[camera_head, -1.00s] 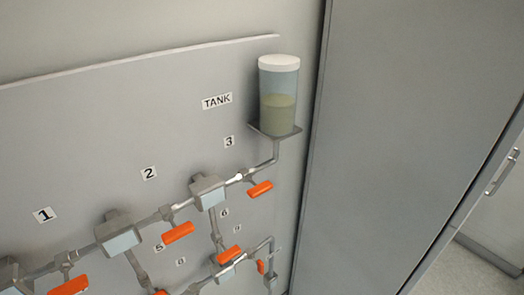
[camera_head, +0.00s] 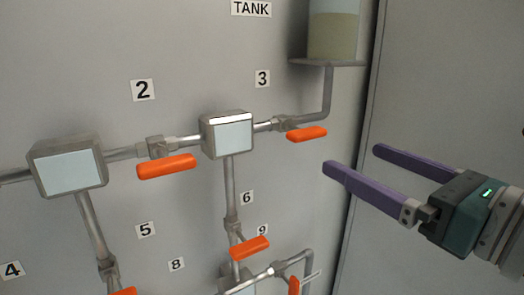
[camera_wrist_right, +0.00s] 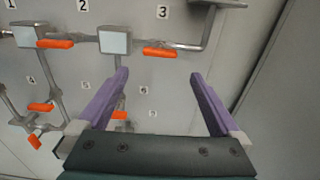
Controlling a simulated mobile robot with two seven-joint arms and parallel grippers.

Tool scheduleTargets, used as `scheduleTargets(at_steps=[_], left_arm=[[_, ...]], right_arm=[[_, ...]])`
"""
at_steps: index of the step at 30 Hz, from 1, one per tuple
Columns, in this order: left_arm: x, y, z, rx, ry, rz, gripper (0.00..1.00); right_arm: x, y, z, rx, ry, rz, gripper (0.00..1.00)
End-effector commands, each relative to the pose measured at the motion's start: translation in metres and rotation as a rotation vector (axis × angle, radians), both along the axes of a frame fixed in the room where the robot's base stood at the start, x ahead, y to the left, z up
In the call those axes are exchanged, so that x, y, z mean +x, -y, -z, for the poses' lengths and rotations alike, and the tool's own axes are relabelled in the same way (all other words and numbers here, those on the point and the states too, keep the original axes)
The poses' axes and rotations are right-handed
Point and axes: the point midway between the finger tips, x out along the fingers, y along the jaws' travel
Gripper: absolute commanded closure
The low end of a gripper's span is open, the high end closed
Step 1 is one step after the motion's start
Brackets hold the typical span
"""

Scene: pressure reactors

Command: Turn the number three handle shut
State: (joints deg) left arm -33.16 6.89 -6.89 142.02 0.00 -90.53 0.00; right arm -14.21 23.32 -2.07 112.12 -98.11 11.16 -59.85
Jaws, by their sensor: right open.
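The number three handle (camera_head: 306,134) is an orange lever on the upper pipe, below and right of the label 3 (camera_head: 262,78). It lies nearly level, roughly along the pipe. My right gripper (camera_head: 352,158) has two purple fingers, is open and empty, and is to the right of and slightly below the handle, apart from it. In the right wrist view the number three handle (camera_wrist_right: 160,52) is beyond the fingertips, and nothing is between the fingers of the right gripper (camera_wrist_right: 162,78). My left gripper is not in view.
The number two handle (camera_head: 166,167) and the handle by label 6 (camera_head: 249,247) are nearby orange levers. A grey box with a pale face (camera_head: 228,136) joins the pipes left of handle three. The tank (camera_head: 333,35) sits above on a shelf. A grey cabinet (camera_head: 450,90) stands at right.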

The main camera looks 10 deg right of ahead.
Motion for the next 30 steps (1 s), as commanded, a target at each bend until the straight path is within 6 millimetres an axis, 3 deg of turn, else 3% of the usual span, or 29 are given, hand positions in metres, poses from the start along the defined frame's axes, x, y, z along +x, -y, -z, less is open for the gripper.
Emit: scheduleTargets(at_steps=[7,15,27,30], left_arm=[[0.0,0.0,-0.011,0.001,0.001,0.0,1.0],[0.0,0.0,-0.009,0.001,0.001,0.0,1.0],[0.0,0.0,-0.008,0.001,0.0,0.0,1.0],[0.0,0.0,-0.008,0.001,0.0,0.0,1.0]], right_arm=[[0.04,-0.015,-0.006,0.009,0.003,0.001,0.0],[0.077,-0.028,-0.002,0.009,0.001,0.001,0.0],[0.085,-0.032,-0.003,0.009,0.0,0.001,0.0],[0.085,-0.032,-0.003,0.009,0.0,0.001,0.1]])
